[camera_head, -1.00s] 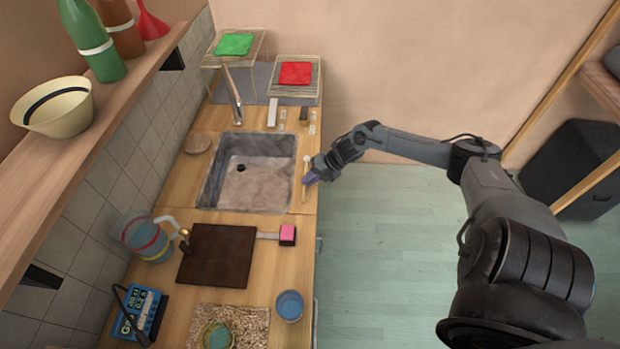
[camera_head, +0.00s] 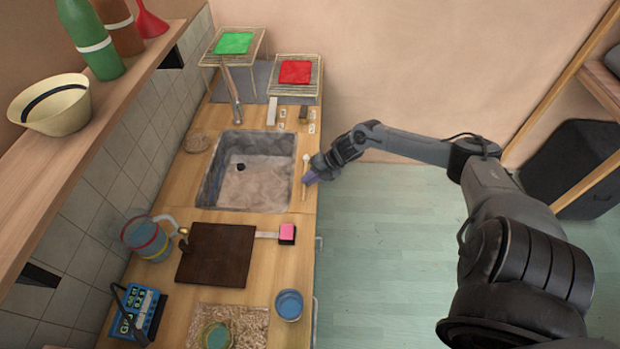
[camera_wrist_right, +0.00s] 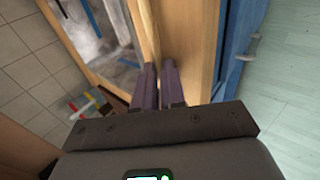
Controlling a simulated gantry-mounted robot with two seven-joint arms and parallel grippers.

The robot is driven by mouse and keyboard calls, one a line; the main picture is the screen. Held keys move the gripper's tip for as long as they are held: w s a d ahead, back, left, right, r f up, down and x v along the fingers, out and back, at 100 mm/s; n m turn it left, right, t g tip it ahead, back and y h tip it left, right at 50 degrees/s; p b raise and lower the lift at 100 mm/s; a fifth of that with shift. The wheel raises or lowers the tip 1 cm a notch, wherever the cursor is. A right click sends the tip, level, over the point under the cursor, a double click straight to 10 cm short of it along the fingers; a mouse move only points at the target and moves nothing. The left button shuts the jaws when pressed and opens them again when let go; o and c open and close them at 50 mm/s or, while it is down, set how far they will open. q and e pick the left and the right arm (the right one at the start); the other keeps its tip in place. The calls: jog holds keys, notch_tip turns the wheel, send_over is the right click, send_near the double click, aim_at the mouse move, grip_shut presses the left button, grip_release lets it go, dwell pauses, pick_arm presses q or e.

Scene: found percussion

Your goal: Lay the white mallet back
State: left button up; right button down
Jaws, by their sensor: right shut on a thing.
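The white mallet (camera_head: 306,160) shows as a small white head with a thin pale handle, along the counter strip right of the sink. My right gripper (camera_head: 311,179) is at its handle, with purple fingers shut on it. In the right wrist view the two purple fingers of the right gripper (camera_wrist_right: 158,84) point at the wooden counter edge, and a pale handle-like strip runs ahead of them. Whether the mallet touches the counter cannot be told. My left gripper is not in view.
The sink (camera_head: 250,185) lies left of the gripper. Racks with a green pad (camera_head: 234,43) and a red pad (camera_head: 295,72) stand at the back.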

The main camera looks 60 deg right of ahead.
jog(key=shift+s+f, duration=0.15)
jog(key=shift+f, duration=0.1)
